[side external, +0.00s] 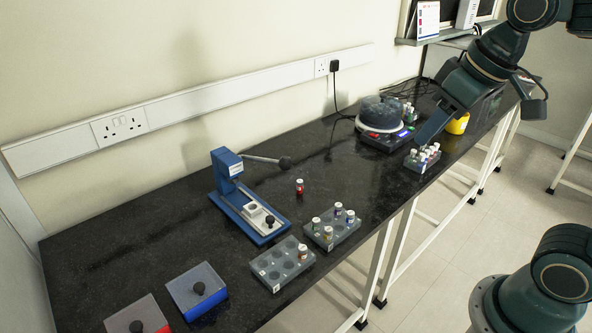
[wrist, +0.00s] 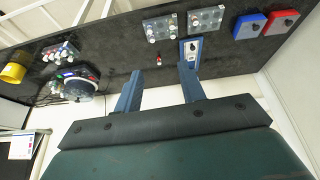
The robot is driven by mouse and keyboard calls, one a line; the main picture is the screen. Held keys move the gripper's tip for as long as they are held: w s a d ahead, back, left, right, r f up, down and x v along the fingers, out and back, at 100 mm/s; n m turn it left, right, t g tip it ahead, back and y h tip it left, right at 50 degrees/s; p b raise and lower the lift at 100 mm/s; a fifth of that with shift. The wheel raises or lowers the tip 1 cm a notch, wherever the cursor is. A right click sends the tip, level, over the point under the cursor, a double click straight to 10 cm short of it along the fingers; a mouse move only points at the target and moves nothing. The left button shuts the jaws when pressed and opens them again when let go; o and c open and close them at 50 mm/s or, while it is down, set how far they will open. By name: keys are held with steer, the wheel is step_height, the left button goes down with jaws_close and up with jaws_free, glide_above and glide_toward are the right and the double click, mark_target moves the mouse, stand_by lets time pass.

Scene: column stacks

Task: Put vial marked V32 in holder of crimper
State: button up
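The blue crimper (side external: 228,170) stands mid-bench, its white holder slide (side external: 258,216) pointing to the front; it also shows in the wrist view (wrist: 191,52). A red vial with a white cap (side external: 299,187) stands alone on the bench right of the crimper. Other capped vials stand in the middle rack (side external: 345,234), the front-left rack (side external: 268,272) and the right rack (side external: 412,165). Labels are too small to read, so I cannot tell which vial is V32. My gripper (wrist: 160,68) is open and empty, its blue fingers apart, above the bench's right part.
A round device with a dark lid (side external: 382,113) stands at the back right, with a yellow container (side external: 458,124) and another vial rack (side external: 409,114) nearby. Blue (side external: 196,284) and red (side external: 140,318) boxes with black knobs lie front left.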

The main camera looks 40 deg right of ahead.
steer(key=shift+o, duration=0.2)
steer(key=s+f, duration=0.3)
steer(key=s, duration=0.3)
steer(key=shift+s+a+t, duration=0.15)
steer(key=shift+s+t, duration=0.25)
steer(key=shift+o, duration=0.4)
steer(key=shift+f, duration=0.1)
steer(key=shift+w, duration=0.1)
steer(key=w+d+f+n+y, duration=0.1)
steer(key=w+f+n+y, duration=0.15)
steer(key=w, duration=0.95)
steer(key=w+d+f+n+y, duration=0.1)
steer(key=w+f+n, duration=0.25)
steer(key=w, duration=0.75)
steer(key=w+d+f+n+t+y, duration=0.1)
steer(key=w+d+f+y, duration=0.1)
steer(key=w+d+f, duration=0.2)
steer(key=w+d+f+n+y, duration=0.1)
steer(key=w+d+f, duration=0.4)
steer(key=f, duration=0.8)
steer(key=w+y, duration=0.1)
steer(key=w, duration=0.2)
steer(key=shift+w+n+t, duration=0.25)
steer(key=shift+n+t, duration=0.05)
steer(key=shift+t, duration=0.1)
